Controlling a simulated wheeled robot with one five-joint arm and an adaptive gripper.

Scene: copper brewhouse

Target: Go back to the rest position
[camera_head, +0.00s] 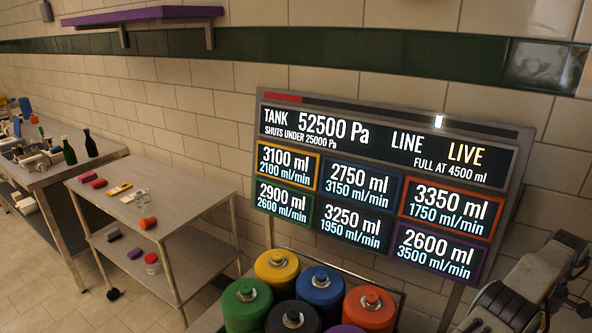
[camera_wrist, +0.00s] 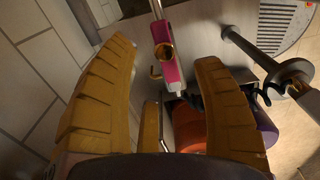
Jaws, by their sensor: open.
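My gripper (camera_wrist: 163,55) shows in the wrist view with its two yellow-brown ribbed fingers spread wide and no object clamped between them. Past the fingertips is a magenta fitting (camera_wrist: 167,60) with a brass-coloured ring and a pale rod above it. I cannot tell how far it is from the fingers. Below it, partly hidden by the right finger, are an orange rounded thing (camera_wrist: 190,137) and a purple one (camera_wrist: 266,132). In the head view a grey arm link of mine shows at the lower right; the gripper is not visible there.
Several coloured kegs, including a yellow one (camera_head: 277,268), stand below a wall display (camera_head: 385,185) reading "TANK 52500 Pa" and "LINE LIVE". A two-level steel table (camera_head: 190,195) with small objects stands left, beside a bench with dark bottles (camera_head: 69,152). A purple shelf (camera_head: 145,14) hangs above.

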